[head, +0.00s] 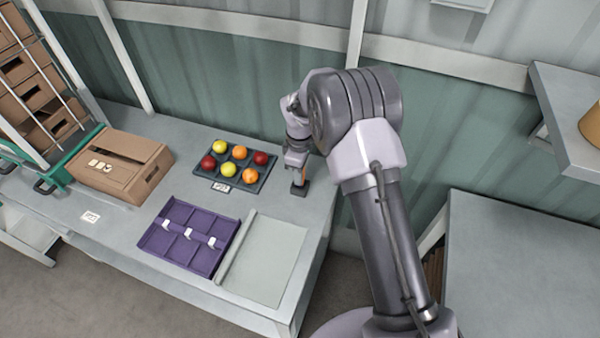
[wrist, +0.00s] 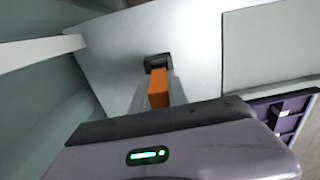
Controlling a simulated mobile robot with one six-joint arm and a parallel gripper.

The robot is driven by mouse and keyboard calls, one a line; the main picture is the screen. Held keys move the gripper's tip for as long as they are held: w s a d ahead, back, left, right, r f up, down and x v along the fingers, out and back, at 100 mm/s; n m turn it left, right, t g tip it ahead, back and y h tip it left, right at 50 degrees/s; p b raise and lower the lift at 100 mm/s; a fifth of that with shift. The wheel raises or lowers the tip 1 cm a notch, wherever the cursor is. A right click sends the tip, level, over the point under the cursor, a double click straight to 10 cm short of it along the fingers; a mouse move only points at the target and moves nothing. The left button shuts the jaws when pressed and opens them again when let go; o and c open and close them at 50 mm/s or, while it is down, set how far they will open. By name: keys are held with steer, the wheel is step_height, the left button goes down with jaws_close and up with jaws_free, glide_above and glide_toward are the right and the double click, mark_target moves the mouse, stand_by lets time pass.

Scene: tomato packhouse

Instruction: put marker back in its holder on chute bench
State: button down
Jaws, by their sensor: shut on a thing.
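The marker (wrist: 158,90) shows as an orange body between the fingers of my gripper (wrist: 159,102) in the wrist view. My gripper (head: 297,170) is shut on it and points down over the far right part of the chute bench (head: 320,200). A small dark holder (head: 299,189) stands on the bench right below the gripper; it also shows in the wrist view (wrist: 157,61) at the far end of the marker. The marker's lower end meets or overlaps the holder in view. I cannot tell how deep it sits. The fingers hide part of the marker.
A dark tray (head: 212,172) with several red, yellow and orange tomatoes lies left of the gripper. A purple divided tray (head: 162,238) and a pale flat panel (head: 265,262) lie nearer. A cardboard box (head: 122,182) stands at left. The wall (head: 240,85) is close behind.

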steer(key=shift+f+b, duration=0.6)
steer(key=shift+f, duration=0.45)
steer(key=c, duration=1.2)
jaws_free()
steer(key=c, duration=0.3)
steer(key=shift+c, duration=0.2)
steer(key=shift+r, duration=0.15)
step_height(320, 180, up, 7)
steer(key=p, duration=0.5)
